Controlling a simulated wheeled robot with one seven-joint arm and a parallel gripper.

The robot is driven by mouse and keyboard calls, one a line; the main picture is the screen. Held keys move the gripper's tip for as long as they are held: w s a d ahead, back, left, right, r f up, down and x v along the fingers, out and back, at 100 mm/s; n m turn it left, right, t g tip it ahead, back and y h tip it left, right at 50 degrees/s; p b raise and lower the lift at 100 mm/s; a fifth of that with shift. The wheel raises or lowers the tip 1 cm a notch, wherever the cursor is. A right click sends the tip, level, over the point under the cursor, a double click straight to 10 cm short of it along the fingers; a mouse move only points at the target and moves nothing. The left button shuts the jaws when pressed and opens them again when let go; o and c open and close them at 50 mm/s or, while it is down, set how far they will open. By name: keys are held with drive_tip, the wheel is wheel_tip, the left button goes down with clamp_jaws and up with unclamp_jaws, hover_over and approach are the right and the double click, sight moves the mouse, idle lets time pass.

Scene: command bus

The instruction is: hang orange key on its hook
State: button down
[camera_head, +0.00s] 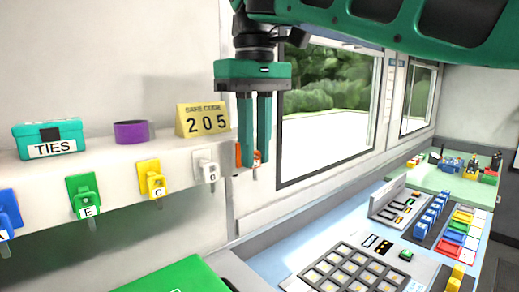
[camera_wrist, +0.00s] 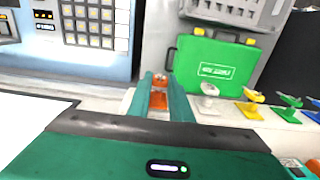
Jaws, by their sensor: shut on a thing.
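My gripper (camera_head: 254,160) points down at the right end of the shelf, its two green fingers close together. It is shut on the orange key (camera_head: 257,157), which shows as orange between and beside the fingertips, with a small metal tip below. In the wrist view, orange (camera_wrist: 158,99) shows between the fingers (camera_wrist: 158,108). The orange hook is largely hidden by the fingers in the head view. I cannot tell whether the key is touching or around it.
The shelf front has a white hook (camera_head: 206,168), yellow hook (camera_head: 152,180), green hook (camera_head: 84,196) and blue hook (camera_head: 8,212). On top stand a TIES box (camera_head: 49,138), purple tape (camera_head: 132,132) and a yellow code sign (camera_head: 202,119). A console (camera_head: 350,270) lies right; a green case (camera_wrist: 213,70) is nearby.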

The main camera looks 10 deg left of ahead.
drive_tip(key=shift+w+a+f, duration=0.1)
drive_tip(key=shift+a, duration=0.05)
idle(0.6)
drive_tip(key=c, duration=1.5)
unclamp_jaws()
drive_tip(key=shift+s+d+r, duration=0.15)
drive_tip(key=shift+r, duration=0.5)
drive_tip(key=shift+s+d+r, duration=0.1)
drive_tip(key=shift+d+r, duration=0.05)
drive_tip(key=shift+r, duration=0.45)
